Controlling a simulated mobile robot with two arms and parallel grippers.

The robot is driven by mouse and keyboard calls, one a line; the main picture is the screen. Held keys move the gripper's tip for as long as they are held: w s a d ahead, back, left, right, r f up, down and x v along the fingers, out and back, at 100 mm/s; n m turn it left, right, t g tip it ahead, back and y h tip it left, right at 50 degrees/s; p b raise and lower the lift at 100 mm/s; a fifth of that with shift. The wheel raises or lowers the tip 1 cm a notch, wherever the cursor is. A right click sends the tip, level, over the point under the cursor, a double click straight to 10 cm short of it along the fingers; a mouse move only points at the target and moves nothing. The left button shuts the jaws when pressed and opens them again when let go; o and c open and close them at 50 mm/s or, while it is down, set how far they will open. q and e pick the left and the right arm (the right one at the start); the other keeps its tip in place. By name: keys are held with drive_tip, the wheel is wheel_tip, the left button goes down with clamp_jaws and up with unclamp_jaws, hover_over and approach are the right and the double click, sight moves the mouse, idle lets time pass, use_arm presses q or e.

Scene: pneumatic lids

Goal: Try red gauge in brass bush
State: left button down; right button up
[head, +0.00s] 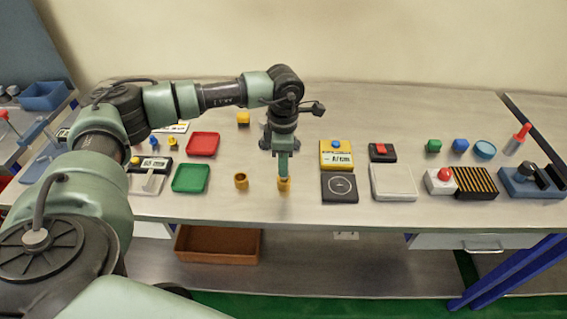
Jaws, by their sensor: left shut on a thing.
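My left gripper (284,152) points down over the front middle of the bench. It is shut on a slim green upright piece (284,168). The lower end of this piece meets the top of a brass bush (284,185); I cannot tell whether it is inside the bore. A second brass bush (241,181) stands just to the left, empty-looking. A red-handled gauge-like piece with a grey body (519,137) leans at the far right of the bench. I see no red on the held piece. My right gripper is not in view.
Left of the bushes are a green tray (191,179) and a red tray (203,144). To the right are a yellow display unit (336,155), a black pad (339,188) and a white plate (393,183). A brown bin (218,245) sits below the bench.

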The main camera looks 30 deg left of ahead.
use_arm(q)
drive_tip(key=shift+r, duration=0.15)
drive_tip(key=shift+r+p, duration=1.45)
drive_tip(key=shift+r, duration=0.95)
